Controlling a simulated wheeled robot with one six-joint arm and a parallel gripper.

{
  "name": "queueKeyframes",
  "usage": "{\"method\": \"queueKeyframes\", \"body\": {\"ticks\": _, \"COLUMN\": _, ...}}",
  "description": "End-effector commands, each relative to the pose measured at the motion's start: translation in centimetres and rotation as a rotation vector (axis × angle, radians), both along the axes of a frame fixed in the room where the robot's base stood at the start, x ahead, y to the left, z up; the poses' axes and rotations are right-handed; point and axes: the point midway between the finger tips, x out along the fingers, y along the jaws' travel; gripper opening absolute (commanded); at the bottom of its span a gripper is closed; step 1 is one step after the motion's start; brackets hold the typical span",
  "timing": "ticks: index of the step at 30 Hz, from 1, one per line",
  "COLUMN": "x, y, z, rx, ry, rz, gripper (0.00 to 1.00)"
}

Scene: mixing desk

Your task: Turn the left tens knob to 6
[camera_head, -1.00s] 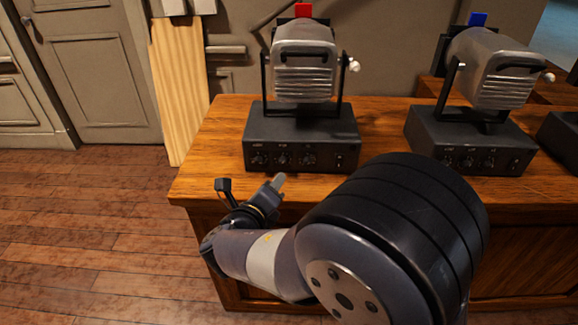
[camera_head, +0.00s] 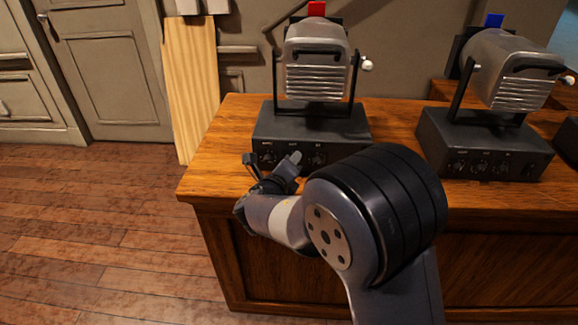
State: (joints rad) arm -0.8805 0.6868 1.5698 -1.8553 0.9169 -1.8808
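The left lamp unit has a silver lamp head (camera_head: 317,62) with a red tab, above a black control box (camera_head: 312,124). Its front face has a row of small dark knobs. The left knob (camera_head: 267,157) and the right knob (camera_head: 318,160) show; the middle one is mostly hidden behind a fingertip. The labels are too small to read, so I cannot tell the tens knob or its setting. My gripper (camera_head: 272,160) is open, its two fingertips spread apart in front of the left part of the box's face. I cannot tell whether it touches a knob.
A second lamp unit (camera_head: 485,145) with a blue tab and its own knobs stands to the right on the wooden desk (camera_head: 400,112). Another dark box is cut off at the right edge. A pale plank (camera_head: 192,85) leans at the back left. The left floor is clear.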

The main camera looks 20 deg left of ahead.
Motion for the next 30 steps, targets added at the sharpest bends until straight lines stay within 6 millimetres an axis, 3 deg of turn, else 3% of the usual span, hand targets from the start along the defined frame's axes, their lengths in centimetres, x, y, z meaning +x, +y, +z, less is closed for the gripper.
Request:
{"method": "queueKeyframes", "body": {"ticks": 5, "x": -0.02, "y": 0.00, "z": 0.02, "rx": 0.000, "ry": 0.000, "rz": 0.000, "gripper": 0.41}}
{"method": "queueKeyframes", "body": {"ticks": 20, "x": -0.06, "y": 0.01, "z": 0.02, "rx": 0.000, "ry": 0.000, "rz": 0.000, "gripper": 0.00}}
{"method": "queueKeyframes", "body": {"ticks": 30, "x": -0.05, "y": -0.04, "z": 0.01, "rx": 0.039, "ry": 0.009, "rz": 0.000, "gripper": 0.00}}
